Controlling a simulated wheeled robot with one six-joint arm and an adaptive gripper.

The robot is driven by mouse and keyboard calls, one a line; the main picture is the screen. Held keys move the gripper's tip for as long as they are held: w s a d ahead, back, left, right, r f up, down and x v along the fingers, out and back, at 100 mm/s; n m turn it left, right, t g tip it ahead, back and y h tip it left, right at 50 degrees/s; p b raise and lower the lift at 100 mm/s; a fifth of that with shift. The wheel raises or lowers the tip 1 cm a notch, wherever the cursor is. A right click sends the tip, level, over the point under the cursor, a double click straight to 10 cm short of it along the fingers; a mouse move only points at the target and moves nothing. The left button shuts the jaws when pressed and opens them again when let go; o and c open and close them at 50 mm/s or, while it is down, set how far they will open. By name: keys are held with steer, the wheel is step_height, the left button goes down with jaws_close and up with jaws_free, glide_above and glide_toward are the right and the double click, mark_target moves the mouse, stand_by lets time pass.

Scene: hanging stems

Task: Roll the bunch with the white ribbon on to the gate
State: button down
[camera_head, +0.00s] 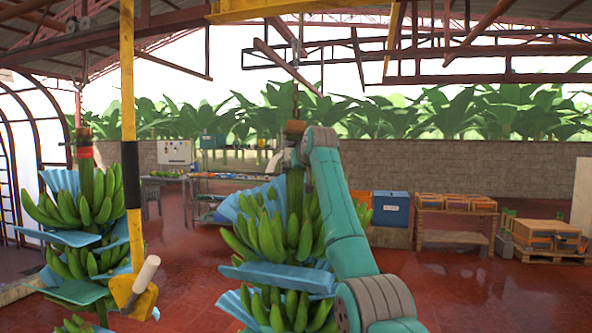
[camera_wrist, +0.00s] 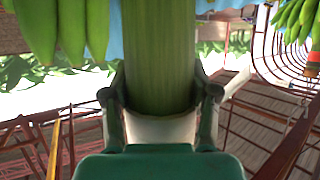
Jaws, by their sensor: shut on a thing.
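A bunch of green bananas (camera_head: 275,240) hangs in the middle of the head view, with blue sheets between its hands. My teal arm reaches its upper stem, and the arm hides much of the right side. In the wrist view my gripper (camera_wrist: 160,108) is shut around the thick green stem (camera_wrist: 158,50), with a finger on each side. A whitish band (camera_wrist: 160,128) shows between the fingers below the stem; I cannot tell whether it is the white ribbon. I cannot make out the gate for certain.
A second bunch (camera_head: 85,205) with a red ribbon (camera_head: 84,152) hangs at left. A yellow and black pole (camera_head: 130,130) stands between the bunches. A blue bin (camera_head: 391,208), shelves (camera_head: 457,220) and a pallet (camera_head: 552,257) stand behind at right. Red floor is open there.

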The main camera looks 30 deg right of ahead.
steer(key=shift+f, duration=0.1)
steer(key=shift+c, duration=1.5)
jaws_free()
steer(key=v, duration=1.2)
steer(key=shift+f, duration=0.1)
